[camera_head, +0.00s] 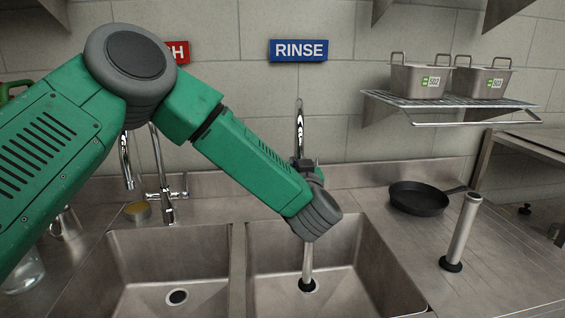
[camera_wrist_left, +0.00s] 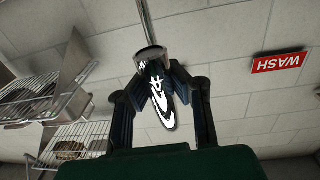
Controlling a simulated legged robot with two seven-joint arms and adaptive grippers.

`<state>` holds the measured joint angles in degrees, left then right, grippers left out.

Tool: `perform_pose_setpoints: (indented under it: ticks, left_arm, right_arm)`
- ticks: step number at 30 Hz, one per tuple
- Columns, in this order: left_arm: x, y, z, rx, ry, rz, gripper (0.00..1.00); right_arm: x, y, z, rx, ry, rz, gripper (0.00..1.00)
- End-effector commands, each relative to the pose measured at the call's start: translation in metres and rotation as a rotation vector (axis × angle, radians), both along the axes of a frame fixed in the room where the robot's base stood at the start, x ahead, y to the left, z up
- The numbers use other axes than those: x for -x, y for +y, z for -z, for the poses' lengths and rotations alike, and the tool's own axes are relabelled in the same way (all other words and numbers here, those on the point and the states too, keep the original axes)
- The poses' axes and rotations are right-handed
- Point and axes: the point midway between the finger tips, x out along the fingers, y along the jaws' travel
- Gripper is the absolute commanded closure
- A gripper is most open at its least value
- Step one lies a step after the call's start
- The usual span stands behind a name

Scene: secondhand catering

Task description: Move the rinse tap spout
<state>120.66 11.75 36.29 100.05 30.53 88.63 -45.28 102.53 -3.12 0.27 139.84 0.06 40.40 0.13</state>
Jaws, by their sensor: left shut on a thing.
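The chrome rinse tap spout (camera_head: 300,125) rises behind the right-hand sink, below the blue RINSE sign (camera_head: 299,50). My left arm comes in from the left and crosses in front of the tap, hiding its lower part. My left gripper (camera_head: 307,165) is mostly hidden behind my wrist. In the left wrist view, the dark fingers of my left gripper (camera_wrist_left: 160,82) are on both sides of the shiny spout (camera_wrist_left: 162,105) and shut on it. A thin chrome pipe and collar (camera_wrist_left: 150,53) join it. My right gripper is not in view.
A second tap (camera_head: 165,190) stands behind the left sink (camera_head: 125,265). An upright tube (camera_head: 307,262) stands in the right sink's drain. A black pan (camera_head: 418,199) and a metal tube (camera_head: 462,230) are on the right counter.

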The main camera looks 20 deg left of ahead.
Motion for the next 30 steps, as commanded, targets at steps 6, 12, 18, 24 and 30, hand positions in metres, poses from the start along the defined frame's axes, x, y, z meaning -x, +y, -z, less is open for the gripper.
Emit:
perform_pose_setpoints:
  ticks: [6,12,18,24,30]
  left_arm:
    - [-0.007,-0.027,0.009,0.001,0.020,0.014,1.00]
    - [-0.013,-0.037,0.009,0.001,0.023,0.016,1.00]
    - [-0.014,-0.040,0.009,0.001,0.023,0.017,1.00]
    - [-0.014,-0.040,0.009,0.002,0.022,0.017,1.00]
    - [-0.014,-0.040,0.007,0.002,0.018,0.015,0.60]
  right_arm:
    - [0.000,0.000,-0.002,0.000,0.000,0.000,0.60]
    - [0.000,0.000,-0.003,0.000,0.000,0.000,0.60]
    - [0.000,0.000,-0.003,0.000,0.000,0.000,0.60]
    - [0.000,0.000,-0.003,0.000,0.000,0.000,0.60]
    - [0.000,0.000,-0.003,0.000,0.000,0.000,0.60]
